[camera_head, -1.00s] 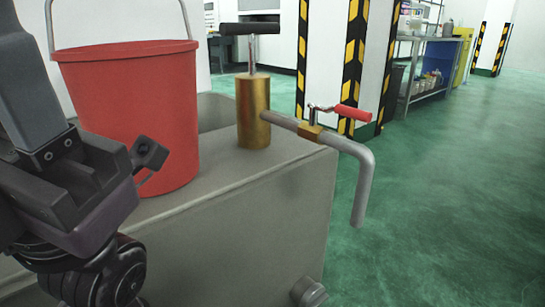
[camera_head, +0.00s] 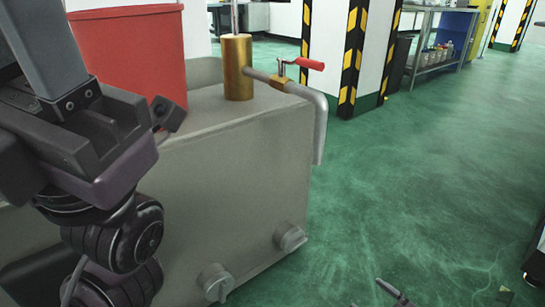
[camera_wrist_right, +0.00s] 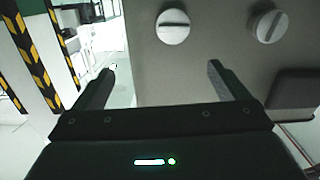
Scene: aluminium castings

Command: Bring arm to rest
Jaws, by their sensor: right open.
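My right gripper (camera_head: 395,291) shows only in small part at the bottom edge of the head view, over the green floor. In the right wrist view (camera_wrist_right: 160,67) its two fingers are wide apart with nothing between them. The grey tank with two round knobs is beyond the fingers and apart from them. My left arm (camera_head: 75,125) is folded at the left of the head view, in front of the tank and bucket. I cannot make out the left gripper's fingers there.
The grey tank (camera_head: 235,160) carries a red bucket (camera_head: 140,50) and a brass cylinder (camera_head: 238,70). A bent pipe with a red-handled valve (camera_head: 312,65) juts over its right edge. Green floor (camera_head: 410,190) is open to the right. A striped pillar (camera_head: 352,50) and shelf stand behind.

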